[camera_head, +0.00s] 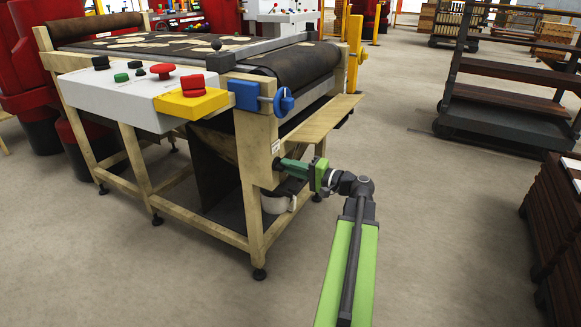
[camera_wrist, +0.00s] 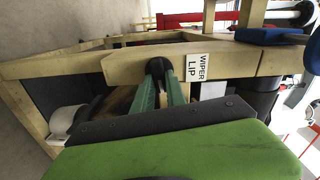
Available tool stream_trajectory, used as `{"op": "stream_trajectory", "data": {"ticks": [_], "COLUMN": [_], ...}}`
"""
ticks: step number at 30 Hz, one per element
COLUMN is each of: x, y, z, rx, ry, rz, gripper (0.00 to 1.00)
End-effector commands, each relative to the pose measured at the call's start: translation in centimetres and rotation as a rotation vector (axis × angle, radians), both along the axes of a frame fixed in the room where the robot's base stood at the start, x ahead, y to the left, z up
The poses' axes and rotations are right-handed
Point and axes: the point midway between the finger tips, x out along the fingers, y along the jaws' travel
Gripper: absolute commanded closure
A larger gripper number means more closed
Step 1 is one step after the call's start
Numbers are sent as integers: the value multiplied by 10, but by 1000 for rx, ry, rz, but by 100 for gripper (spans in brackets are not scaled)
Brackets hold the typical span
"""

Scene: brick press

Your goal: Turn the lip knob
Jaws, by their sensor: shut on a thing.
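The lip knob is a small black knob (camera_wrist: 158,66) on the wooden end post of the machine. In the wrist view it sits just left of a white label (camera_wrist: 197,68) reading WIPER LIP. My gripper (camera_head: 284,163) has reached the post from the right at about mid height. Its two green fingers (camera_wrist: 161,84) are shut on the knob, one on each side. In the head view the knob is mostly hidden by the fingers.
The wooden-framed machine carries a dark belt (camera_head: 180,48). A blue handwheel (camera_head: 284,99) sits above my gripper, and a wooden ledge (camera_head: 322,118) juts out just over it. A control box (camera_head: 130,92) is at left. A dark cart (camera_head: 500,120) stands right; floor between is clear.

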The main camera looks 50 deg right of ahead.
Motion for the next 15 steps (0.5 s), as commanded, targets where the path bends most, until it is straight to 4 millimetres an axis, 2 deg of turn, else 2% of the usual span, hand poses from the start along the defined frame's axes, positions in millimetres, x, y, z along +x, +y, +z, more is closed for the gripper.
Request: {"op": "stream_trajectory", "data": {"ticks": [6, 15], "x": [-1, -1], "y": [-1, -1], "z": [-1, -1], "rx": [97, 149], "ry": [25, 38], "rz": [-3, -3], "gripper": [100, 100]}}
